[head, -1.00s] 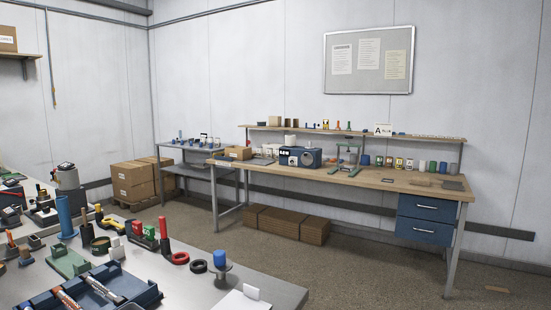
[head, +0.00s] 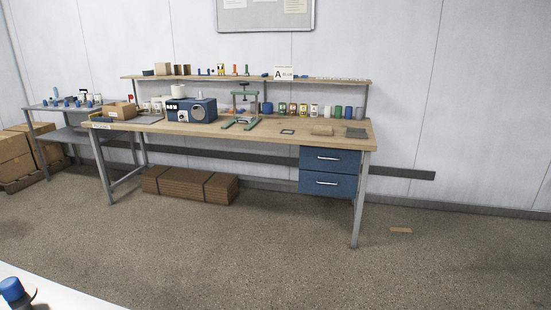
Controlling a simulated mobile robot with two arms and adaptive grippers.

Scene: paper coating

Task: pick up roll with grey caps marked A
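A row of several small rolls or jars (head: 303,110) stands upright along the back right of the wooden workbench (head: 230,131). Some carry pale labels, too small to read, so I cannot tell which one has grey caps marked A. Blue (head: 267,108), green (head: 337,112) and grey (head: 360,113) cylinders stand in the same row. A white sign with a large letter A (head: 284,73) stands on the shelf above. Neither of my grippers is in view.
A blue machine (head: 191,109) and a green stand (head: 241,119) are on the bench. Blue drawers (head: 329,172) hang under its right end. Brown cardboard bundles (head: 188,185) lie beneath it. Open floor (head: 260,260) lies in front. A pale table corner (head: 60,293) shows lower left.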

